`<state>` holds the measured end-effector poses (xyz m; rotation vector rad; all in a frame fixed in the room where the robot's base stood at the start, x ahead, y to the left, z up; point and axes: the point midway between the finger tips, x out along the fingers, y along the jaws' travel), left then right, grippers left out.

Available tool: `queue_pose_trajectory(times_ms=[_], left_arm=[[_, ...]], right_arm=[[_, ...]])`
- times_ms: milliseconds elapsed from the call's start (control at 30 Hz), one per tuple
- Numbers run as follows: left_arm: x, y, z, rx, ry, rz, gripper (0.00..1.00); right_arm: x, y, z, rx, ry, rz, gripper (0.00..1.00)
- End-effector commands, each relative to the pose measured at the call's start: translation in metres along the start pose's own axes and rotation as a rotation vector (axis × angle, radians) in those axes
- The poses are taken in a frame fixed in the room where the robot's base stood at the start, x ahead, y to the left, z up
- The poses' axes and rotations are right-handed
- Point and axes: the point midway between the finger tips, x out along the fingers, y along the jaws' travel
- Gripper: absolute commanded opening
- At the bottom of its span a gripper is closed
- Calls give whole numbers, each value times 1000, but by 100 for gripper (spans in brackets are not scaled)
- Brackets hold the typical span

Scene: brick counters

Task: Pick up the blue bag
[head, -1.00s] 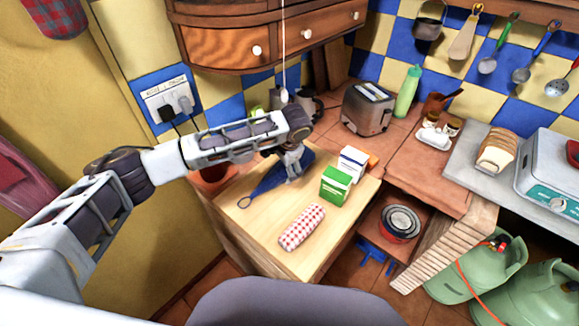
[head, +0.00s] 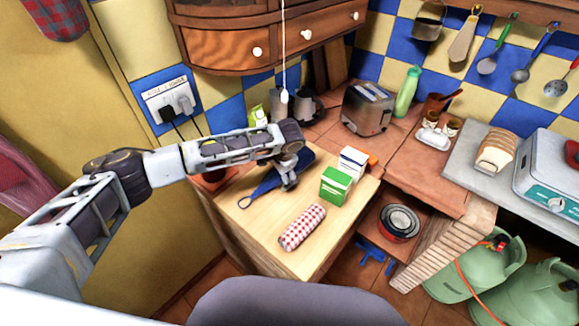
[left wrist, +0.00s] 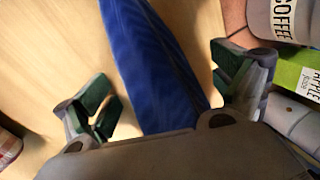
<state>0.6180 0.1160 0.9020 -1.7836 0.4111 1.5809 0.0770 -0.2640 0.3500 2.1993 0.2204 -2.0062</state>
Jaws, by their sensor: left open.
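The blue bag (head: 266,187) lies flat on the wooden table top, with a loop at its left end and its wider part under my left gripper. My left gripper (head: 290,183) is open, just above the bag's right part, and hides some of it. In the left wrist view the blue bag (left wrist: 155,65) runs between the two spread fingers of the left gripper (left wrist: 165,95), with a gap to the left finger. I cannot tell whether the fingertips touch it. The right gripper is not in view.
A green box (head: 335,186) and a white box (head: 353,161) stand right of the gripper. A red-checked roll (head: 302,227) lies in front. A toaster (head: 368,109) stands behind on the tiled counter. Bare wood (head: 250,228) shows at the table's front left.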

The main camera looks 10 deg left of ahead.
Motion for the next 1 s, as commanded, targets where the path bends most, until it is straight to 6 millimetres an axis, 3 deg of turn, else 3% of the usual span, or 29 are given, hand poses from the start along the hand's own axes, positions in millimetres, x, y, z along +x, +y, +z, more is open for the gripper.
queue_pose_trajectory(times_ms=[167, 567, 1000], left_arm=[[0, 0, 0, 0, 0, 0, 95], [0, 0, 0, 0, 0, 0, 44], [-8, -2, -1, 0, 2, 0, 43]], right_arm=[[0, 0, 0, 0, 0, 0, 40], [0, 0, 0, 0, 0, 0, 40], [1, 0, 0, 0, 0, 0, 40]])
